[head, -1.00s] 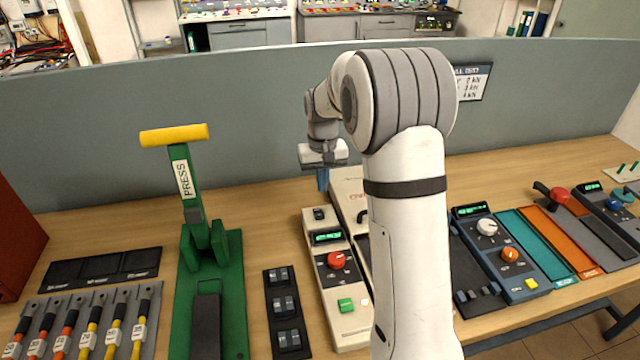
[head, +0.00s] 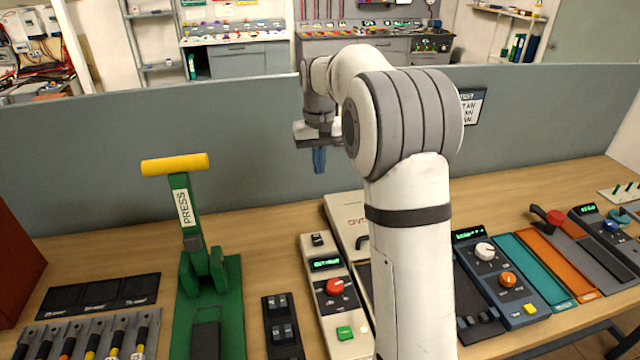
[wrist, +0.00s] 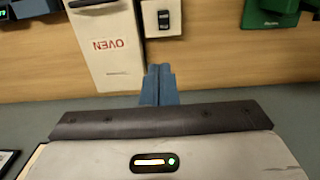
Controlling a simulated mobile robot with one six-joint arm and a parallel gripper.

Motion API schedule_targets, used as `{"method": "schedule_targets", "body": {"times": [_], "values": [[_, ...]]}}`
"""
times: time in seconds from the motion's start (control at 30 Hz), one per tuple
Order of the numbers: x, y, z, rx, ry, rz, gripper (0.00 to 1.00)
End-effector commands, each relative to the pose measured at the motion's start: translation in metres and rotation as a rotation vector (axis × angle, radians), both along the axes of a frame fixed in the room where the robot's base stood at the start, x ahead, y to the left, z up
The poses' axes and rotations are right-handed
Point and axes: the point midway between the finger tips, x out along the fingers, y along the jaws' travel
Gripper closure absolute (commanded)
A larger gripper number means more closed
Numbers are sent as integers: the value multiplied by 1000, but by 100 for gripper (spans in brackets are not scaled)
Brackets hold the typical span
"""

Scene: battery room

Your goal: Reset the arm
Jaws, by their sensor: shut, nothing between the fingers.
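My gripper (head: 319,160) hangs in the air above the back of the workbench, in front of the grey partition, with its fingers pointing down. Its blue fingers are shut together with nothing between them, and they also show in the wrist view (wrist: 159,85). The gripper is apart from everything on the bench.
A green press (head: 200,270) with a yellow handle stands at left. A control panel with a red knob (head: 335,287) sits below the gripper, and a blue panel (head: 497,280) lies right of my arm. The grey partition (head: 230,135) runs along the back.

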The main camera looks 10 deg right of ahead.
Motion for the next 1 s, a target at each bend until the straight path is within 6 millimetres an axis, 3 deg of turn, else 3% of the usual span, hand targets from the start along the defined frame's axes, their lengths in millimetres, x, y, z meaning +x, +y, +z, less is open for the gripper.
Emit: {"method": "schedule_targets", "body": {"times": [0.2,0.6,0.77,1.0], "values": [[2,0,15,0,-1,0,100],[2,0,15,0,0,0,100],[-33,2,32,-1,-36,1,100],[-127,7,45,-3,-122,1,100]]}}
